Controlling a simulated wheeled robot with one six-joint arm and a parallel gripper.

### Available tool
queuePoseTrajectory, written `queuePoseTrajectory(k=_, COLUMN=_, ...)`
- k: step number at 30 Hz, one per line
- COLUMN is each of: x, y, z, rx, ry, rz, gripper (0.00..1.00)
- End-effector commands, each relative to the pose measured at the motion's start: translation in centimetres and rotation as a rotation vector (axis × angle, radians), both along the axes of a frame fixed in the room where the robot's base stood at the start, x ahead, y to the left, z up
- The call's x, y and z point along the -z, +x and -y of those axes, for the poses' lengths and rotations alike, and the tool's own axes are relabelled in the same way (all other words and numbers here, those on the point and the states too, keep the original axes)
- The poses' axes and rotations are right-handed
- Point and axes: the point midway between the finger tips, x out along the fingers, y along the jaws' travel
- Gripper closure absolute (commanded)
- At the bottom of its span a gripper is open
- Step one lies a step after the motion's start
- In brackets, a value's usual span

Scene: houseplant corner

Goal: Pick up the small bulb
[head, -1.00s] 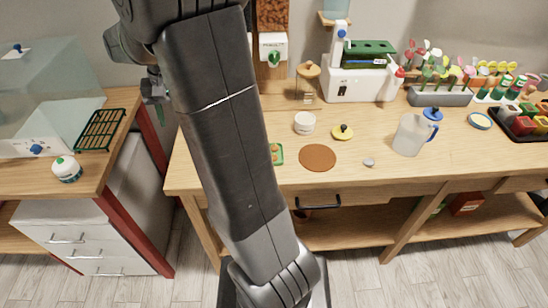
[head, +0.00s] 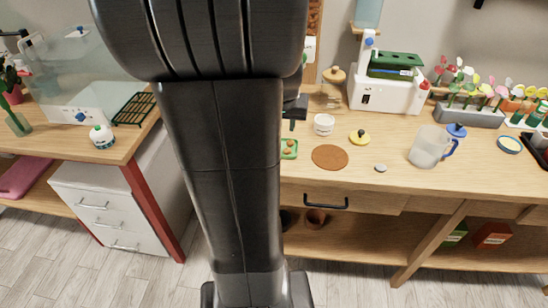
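A small green tray (head: 294,155) lies on the wooden table, left of the brown round mat and partly hidden by my arm. Small orange-brown bulb-like things (head: 289,144) sit in it; I cannot tell which is the small bulb. My gripper (head: 292,125) shows only in part from behind my arm, above the table just behind the tray. It appears apart from the bulbs. Its fingers are mostly hidden, so I cannot see whether it is open or shut.
The brown round mat (head: 330,157), a white pot (head: 324,124), a yellow dish with a black knob (head: 359,137) and a grey stone (head: 380,168) are nearby. A corked jar (head: 333,88) and white machine (head: 388,92) stand behind.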

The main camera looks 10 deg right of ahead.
Motion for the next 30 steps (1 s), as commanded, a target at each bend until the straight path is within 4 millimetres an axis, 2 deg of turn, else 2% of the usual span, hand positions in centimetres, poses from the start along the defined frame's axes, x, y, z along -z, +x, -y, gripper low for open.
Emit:
queuePoseTrajectory(k=1, x=0.1, y=-0.4, z=0.7, rx=0.012, ry=-0.005, rz=0.004, gripper=0.72)
queuePoseTrajectory(k=5, x=0.7, y=-0.4, z=1.3, rx=0.02, ry=-0.01, rz=0.009, gripper=0.72)
queuePoseTrajectory(k=18, x=7.0, y=2.1, z=1.9, rx=0.02, ry=-0.008, rz=0.007, gripper=0.72)
queuePoseTrajectory(k=26, x=8.3, y=2.7, z=2.1, rx=0.019, ry=-0.009, rz=0.008, gripper=0.72)
queuePoseTrajectory(k=30, x=9.6, y=3.1, z=2.3, rx=0.018, ry=-0.009, rz=0.006, gripper=0.72)
